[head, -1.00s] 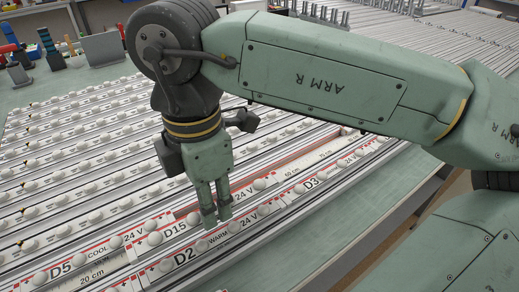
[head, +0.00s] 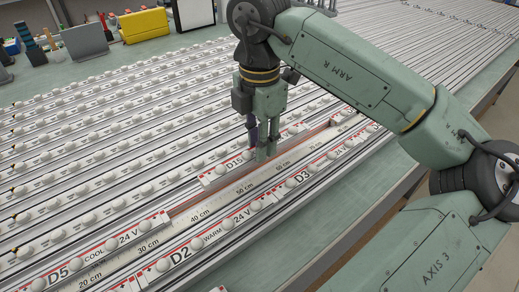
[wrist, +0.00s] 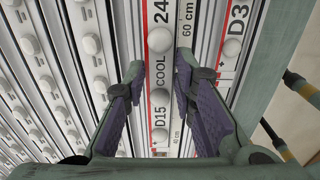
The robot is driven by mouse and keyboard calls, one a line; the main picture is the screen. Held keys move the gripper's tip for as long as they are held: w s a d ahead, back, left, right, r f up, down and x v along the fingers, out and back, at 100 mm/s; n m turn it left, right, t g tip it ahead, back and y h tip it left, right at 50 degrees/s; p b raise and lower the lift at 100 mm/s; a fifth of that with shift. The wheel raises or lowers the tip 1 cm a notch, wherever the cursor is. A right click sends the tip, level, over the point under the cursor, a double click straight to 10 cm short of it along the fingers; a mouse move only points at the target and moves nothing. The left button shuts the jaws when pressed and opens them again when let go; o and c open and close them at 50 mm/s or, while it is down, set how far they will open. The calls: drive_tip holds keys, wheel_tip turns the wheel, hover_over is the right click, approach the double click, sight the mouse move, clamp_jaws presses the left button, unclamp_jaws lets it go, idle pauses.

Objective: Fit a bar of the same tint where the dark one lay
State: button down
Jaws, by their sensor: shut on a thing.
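My gripper (head: 258,150) is shut on a white bar (head: 222,172) marked D15, with a row of round white domes. In the wrist view the bar (wrist: 160,72) runs between the purple finger pads and reads COOL and 24. In the head view it is over the red-edged gap (head: 184,207) beyond the end of bar D5 (head: 100,248), shifted towards the back row. I cannot tell whether it is raised or touching the frame. The fingers hide part of it. D5 also reads COOL 24 V. No dark bar stands out.
Bars D2 (head: 200,244), marked WARM, and D3 (head: 305,177) lie in the front row. A printed ruler strip (head: 200,217) runs between the rows. Many rows of domed bars fill the bench behind. A yellow box (head: 144,24) and tools stand at the back left.

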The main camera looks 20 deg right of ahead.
drive_tip(key=shift+f+b, duration=0.7)
drive_tip(key=shift+f, duration=1.05)
drive_tip(key=shift+f, duration=0.2)
drive_tip(key=c, duration=1.3)
unclamp_jaws()
drive_tip(key=shift+r, duration=0.1)
wheel_tip(320, 180, up, 12)
drive_tip(key=shift+r+b, duration=0.15)
drive_tip(key=shift+b, duration=0.8)
